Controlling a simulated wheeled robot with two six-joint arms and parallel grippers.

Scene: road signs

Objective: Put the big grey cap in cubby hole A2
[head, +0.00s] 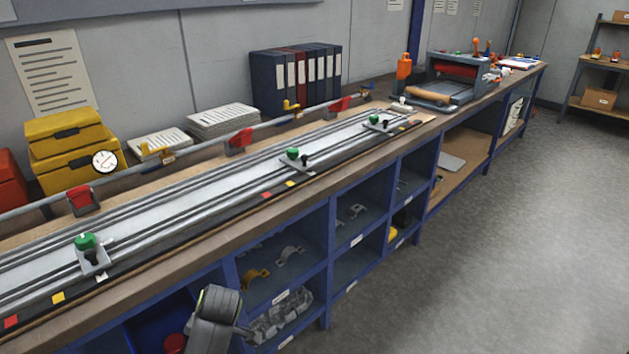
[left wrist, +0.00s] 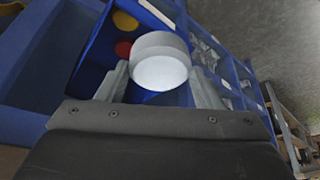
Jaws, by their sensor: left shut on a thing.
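In the left wrist view my left gripper (left wrist: 159,76) is shut on the big grey cap (left wrist: 160,62), a short round piece with a pale end face, held between the two fingers. The cubby labels are too small to read, so I cannot tell which is A2. My right gripper is not in view.
Blue cubby holes run under the workbench (head: 262,216). One holds a yellow clamp (head: 254,278) and a grey clamp (head: 289,255); the one below holds several grey pieces (head: 282,318). Blue dividers and shelf edges border each opening. The floor (head: 480,240) to the right is clear.

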